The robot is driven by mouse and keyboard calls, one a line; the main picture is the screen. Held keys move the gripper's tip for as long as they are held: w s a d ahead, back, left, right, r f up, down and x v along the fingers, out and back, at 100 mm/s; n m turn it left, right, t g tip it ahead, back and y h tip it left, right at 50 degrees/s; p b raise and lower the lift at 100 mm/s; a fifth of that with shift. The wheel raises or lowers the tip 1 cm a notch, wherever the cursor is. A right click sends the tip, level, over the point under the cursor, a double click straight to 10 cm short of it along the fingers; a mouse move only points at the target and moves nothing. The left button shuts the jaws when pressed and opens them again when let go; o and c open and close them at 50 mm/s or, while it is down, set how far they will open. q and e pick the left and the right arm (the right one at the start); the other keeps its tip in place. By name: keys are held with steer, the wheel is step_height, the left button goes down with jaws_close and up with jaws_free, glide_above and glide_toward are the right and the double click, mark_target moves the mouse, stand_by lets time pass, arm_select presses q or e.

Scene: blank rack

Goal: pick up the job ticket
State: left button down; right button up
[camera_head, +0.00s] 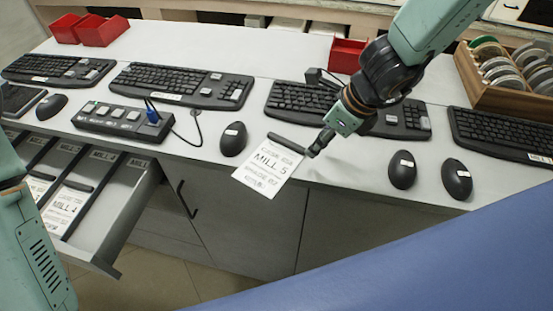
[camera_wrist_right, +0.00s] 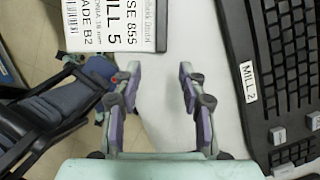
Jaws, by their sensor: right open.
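The job ticket (camera_head: 266,170) is a white card printed "MILL 5" with a dark strip along its far edge. It lies at the front edge of the desk and part of it hangs over that edge. It also shows in the right wrist view (camera_wrist_right: 112,28), at the top left. My right gripper (camera_head: 314,150) is just right of the ticket's far end. In the right wrist view my right gripper (camera_wrist_right: 160,76) is open, with only bare desk between its fingers. The ticket is beyond the left finger. My left gripper is out of view.
Keyboards and mice line the desk (camera_head: 215,75); one mouse (camera_head: 233,139) sits left of the ticket. A keyboard (camera_wrist_right: 280,70) marked "MILL 2" is right of my right gripper. An open drawer (camera_head: 125,215) at left holds more tickets. A wooden rack (camera_head: 490,95) stands at right.

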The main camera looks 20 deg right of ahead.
mark_target(307, 157)
steer(key=b+x, duration=0.1)
steer(key=x, duration=0.1)
steer(key=b+x, duration=0.1)
steer(key=shift+w+a+f, duration=0.2)
steer(key=shift+w+a, duration=0.05)
steer(key=shift+w, duration=0.15)
steer(key=shift+w+a+f+b, duration=0.15)
steer(key=shift+a+f+b, duration=0.1)
steer(key=shift+f+b, duration=0.1)
steer(key=shift+d, duration=0.15)
steer(key=shift+r, duration=0.1)
steer(key=c, duration=0.8)
jaws_close()
